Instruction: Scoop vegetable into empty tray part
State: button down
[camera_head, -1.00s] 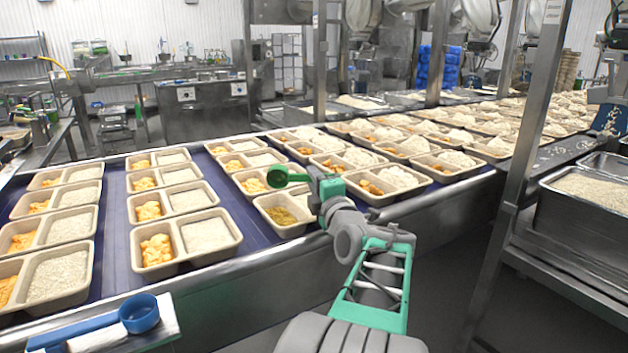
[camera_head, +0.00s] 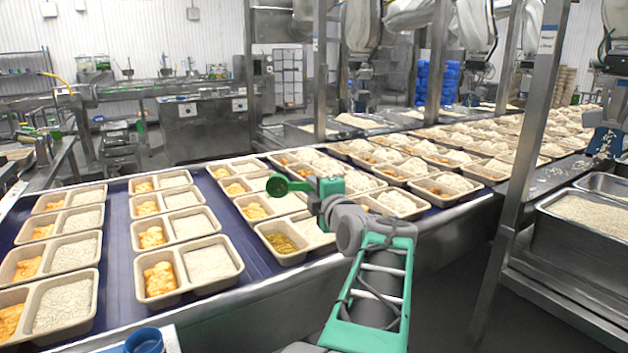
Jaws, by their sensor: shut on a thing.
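My gripper (camera_head: 322,190) is shut on a green scoop and holds it above the conveyor's right-front trays. The scoop's round cup (camera_head: 278,186) points left and its contents cannot be made out. Below it, the nearest tray of that row (camera_head: 292,259) has green-yellow vegetable (camera_head: 283,243) in its left part. Its right part is pale and partly hidden by my arm. Other two-part trays, such as the front one of the middle row (camera_head: 188,293), hold orange food on the left and white rice on the right.
A blue conveyor (camera_head: 120,262) carries several rows of trays. A blue scoop (camera_head: 144,341) is cut off at the bottom edge. A steel post (camera_head: 519,150) and a metal bin of rice (camera_head: 590,250) stand to the right. My arm covers the belt's front edge.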

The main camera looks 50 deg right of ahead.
notch_tip(320, 180, up, 3)
jog(key=m+g+y+p, duration=0.1)
jog(key=g+y+p, duration=0.3)
jog(key=p, duration=1.3)
jog(key=m+g+y+p, duration=0.2)
jog(key=g+y+p, duration=0.2)
jog(key=p, duration=1.3)
jog(key=shift+f+g+y, duration=0.2)
jog(key=shift+g+y, duration=0.2)
jog(key=shift+g, duration=0.9)
